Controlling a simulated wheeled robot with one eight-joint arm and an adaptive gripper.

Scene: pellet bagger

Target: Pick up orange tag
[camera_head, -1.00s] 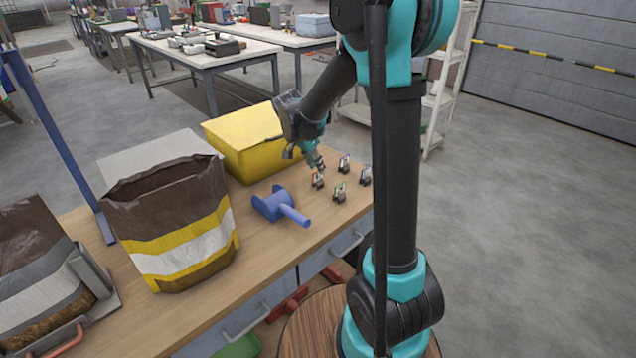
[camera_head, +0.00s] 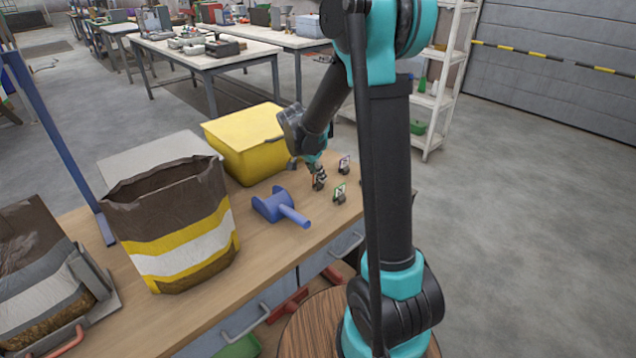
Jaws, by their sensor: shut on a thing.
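My gripper (camera_head: 319,174) points down at the workbench, right of the blue scoop. It is shut on the small orange tag (camera_head: 318,185), which its fingers mostly cover. The tag is at the bench top; I cannot tell whether it still touches the surface. A green-edged tag (camera_head: 339,193) in a small dark holder stands just to the right and nearer. Another small tag (camera_head: 344,163) stands behind and to the right.
A blue scoop (camera_head: 275,206) lies left of the gripper. A yellow bin (camera_head: 245,150) stands behind it. A large open brown bag (camera_head: 175,230) stands on the left of the wooden bench (camera_head: 255,262). My arm covers the bench's right end.

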